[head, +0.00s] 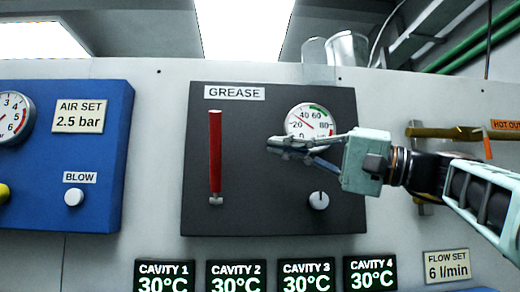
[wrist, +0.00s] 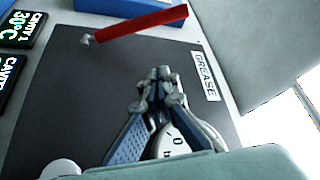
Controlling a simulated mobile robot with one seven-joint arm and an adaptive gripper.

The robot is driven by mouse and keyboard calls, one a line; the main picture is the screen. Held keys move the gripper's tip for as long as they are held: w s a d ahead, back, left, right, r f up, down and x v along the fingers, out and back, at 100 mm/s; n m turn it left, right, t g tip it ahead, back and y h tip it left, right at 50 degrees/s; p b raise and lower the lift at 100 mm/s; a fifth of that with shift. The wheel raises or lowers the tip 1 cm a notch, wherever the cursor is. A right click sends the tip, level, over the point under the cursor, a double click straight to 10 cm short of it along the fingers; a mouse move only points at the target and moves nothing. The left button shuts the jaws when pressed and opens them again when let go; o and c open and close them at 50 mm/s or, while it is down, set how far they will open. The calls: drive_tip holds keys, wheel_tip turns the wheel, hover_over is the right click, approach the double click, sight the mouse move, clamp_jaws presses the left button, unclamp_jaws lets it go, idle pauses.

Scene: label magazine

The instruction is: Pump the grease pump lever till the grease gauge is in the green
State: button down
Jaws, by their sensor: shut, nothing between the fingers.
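The red grease pump lever (head: 215,150) stands upright on the dark GREASE panel (head: 250,215), with its metal pivot at the bottom. In the wrist view the lever (wrist: 140,25) runs across the top, apart from my fingers. The grease gauge (head: 303,116) is a white dial at the panel's upper right. Its red needle seems to point up and left, around 20 to 40, short of the green band near 60. My gripper (head: 272,145) is shut and empty, to the right of the lever and across the gauge's lower edge. In the wrist view, my fingers (wrist: 160,75) partly hide the gauge (wrist: 172,147).
To the left is a blue box (head: 105,130) with an air gauge and BLOW button (head: 74,197). Temperature displays (head: 236,275) line the bottom. A brass valve handle (head: 445,132) is at right, behind my arm.

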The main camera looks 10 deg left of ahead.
sight(234, 136)
drive_tip(key=p+x, duration=0.2)
drive_tip(key=x, duration=0.8)
drive_tip(key=shift+a+r+p, duration=0.1)
drive_tip(key=shift+p, duration=0.25)
drive_tip(key=s, duration=0.1)
drive_tip(key=s+f, duration=0.1)
drive_tip(key=shift+s+f+b, duration=0.2)
drive_tip(key=shift+s+b, duration=0.1)
drive_tip(key=shift+s+f, duration=0.4)
drive_tip(key=shift+s, duration=0.05)
drive_tip(key=shift+f, duration=0.1)
drive_tip(key=s+d+f+n+g+y+b, duration=0.1)
drive_tip(key=s+f+n+g+y+b, duration=0.2)
drive_tip(key=n+b, duration=1.1)
drive_tip(key=shift+s+d+f+n+g+b, duration=0.4)
drive_tip(key=shift+s+f+g+b, duration=1.25)
drive_tip(key=shift+f+g+b, duration=1.7)
drive_tip(key=shift+r+t+b, duration=0.55)
drive_tip(key=shift+t+b, duration=0.2)
